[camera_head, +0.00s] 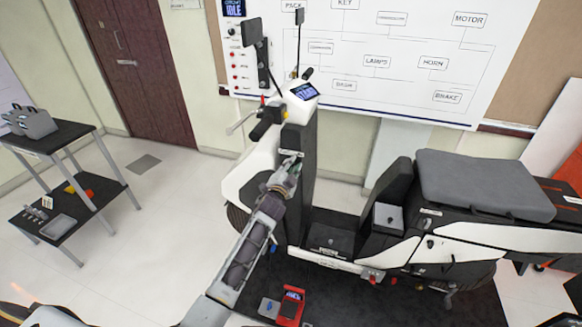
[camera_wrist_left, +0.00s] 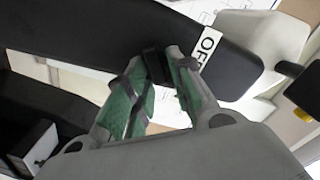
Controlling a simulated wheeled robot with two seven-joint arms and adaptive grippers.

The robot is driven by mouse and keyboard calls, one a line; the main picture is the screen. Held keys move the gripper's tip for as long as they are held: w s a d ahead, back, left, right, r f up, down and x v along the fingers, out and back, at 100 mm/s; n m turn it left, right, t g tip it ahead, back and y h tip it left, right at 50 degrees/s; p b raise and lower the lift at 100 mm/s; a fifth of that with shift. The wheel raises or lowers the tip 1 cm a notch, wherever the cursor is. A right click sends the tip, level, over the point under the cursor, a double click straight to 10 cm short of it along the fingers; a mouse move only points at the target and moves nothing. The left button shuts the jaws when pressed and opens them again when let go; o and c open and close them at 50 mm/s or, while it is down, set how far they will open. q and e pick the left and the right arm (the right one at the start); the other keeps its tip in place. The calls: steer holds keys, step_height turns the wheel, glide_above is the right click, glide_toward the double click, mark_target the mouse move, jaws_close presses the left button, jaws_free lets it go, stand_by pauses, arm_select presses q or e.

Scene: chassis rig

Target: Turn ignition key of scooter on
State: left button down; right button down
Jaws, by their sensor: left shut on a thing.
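The white and black scooter (camera_head: 262,163) stands on a dark mat, its handlebar and front column at the middle of the head view. My left gripper (camera_head: 290,168) is up against the black front panel below the handlebar. In the left wrist view its green-padded fingers (camera_wrist_left: 160,75) are shut on a small black piece, the ignition key (camera_wrist_left: 155,65), at the dark panel. An "OFF" label (camera_wrist_left: 208,45) shows right beside the fingers. The key's exact angle is hard to tell, and it is hidden by my gripper in the head view. My right gripper is not in view.
The scooter's grey seat (camera_head: 480,180) is at the right. A red device with a screen (camera_head: 291,304) lies on the mat. A dark two-level cart (camera_head: 62,140) stands at the left. A wiring board (camera_head: 400,50) is on the wall behind. The floor between cart and scooter is clear.

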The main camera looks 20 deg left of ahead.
arm_select(q)
steer(key=shift+f+m, duration=0.1)
steer(key=shift+m, duration=0.6)
steer(key=c, duration=1.5)
jaws_free()
steer(key=shift+s, duration=0.15)
steer(key=shift+s+a, duration=0.15)
steer(key=shift+s, duration=5.65)
steer(key=shift+n, duration=0.3)
